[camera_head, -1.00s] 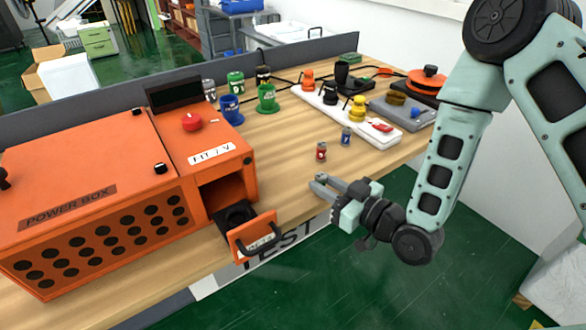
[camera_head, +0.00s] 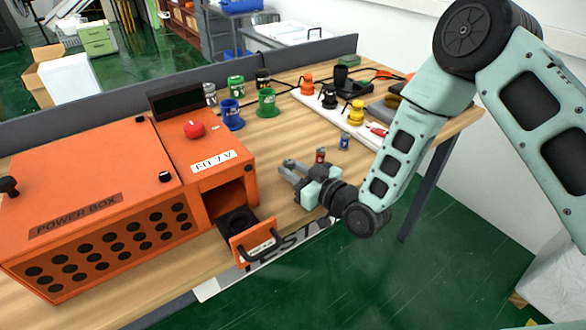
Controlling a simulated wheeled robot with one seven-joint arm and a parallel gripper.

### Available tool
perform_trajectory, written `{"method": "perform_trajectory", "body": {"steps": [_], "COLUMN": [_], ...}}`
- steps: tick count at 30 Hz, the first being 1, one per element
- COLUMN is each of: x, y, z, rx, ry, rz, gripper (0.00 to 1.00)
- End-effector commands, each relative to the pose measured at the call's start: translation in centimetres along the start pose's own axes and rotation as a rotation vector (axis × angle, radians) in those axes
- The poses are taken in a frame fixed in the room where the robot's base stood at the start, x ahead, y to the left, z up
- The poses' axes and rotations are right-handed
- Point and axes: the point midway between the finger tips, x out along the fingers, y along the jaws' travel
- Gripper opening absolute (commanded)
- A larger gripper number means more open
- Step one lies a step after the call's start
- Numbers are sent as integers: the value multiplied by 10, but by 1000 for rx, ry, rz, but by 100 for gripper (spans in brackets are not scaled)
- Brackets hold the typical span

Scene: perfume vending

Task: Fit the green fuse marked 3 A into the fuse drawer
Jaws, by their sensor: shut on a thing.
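My gripper (camera_head: 287,170) is low over the table, right of the orange power box and its open drawer, with fingers pointing left. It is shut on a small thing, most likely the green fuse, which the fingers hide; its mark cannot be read. No green fuse stands beside the red fuse (camera_head: 320,155) and the blue fuse (camera_head: 344,141), which are upright just behind my gripper. The fuse drawer (camera_head: 262,241) is pulled out of the box toward the front, with a black handle and a dark holder (camera_head: 238,219) inside.
The orange power box (camera_head: 80,190) fills the left of the table. Blue and green cups (camera_head: 267,103) stand behind it. A white strip with colored knobs (camera_head: 316,106) lies at the back right. The wooden table (camera_head: 278,212) is bare between gripper and drawer.

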Motion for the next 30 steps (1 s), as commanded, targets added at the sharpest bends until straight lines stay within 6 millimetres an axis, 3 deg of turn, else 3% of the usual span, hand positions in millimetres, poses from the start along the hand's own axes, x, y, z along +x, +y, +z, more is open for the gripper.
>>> {"method": "perform_trajectory", "body": {"steps": [4,5,6,7,19,23,30], "x": [0,0,0,0,0,-22,-79], "y": [0,0,0,0,0,0,-3], "z": [5,4,3,3,2,7,6], "rx": [0,0,0,0,0,0,0], "ry": [0,0,0,0,-1,-3,-3], "rz": [0,0,0,0,0,0,2], "gripper": [0,30,41,44,44,44,44]}}
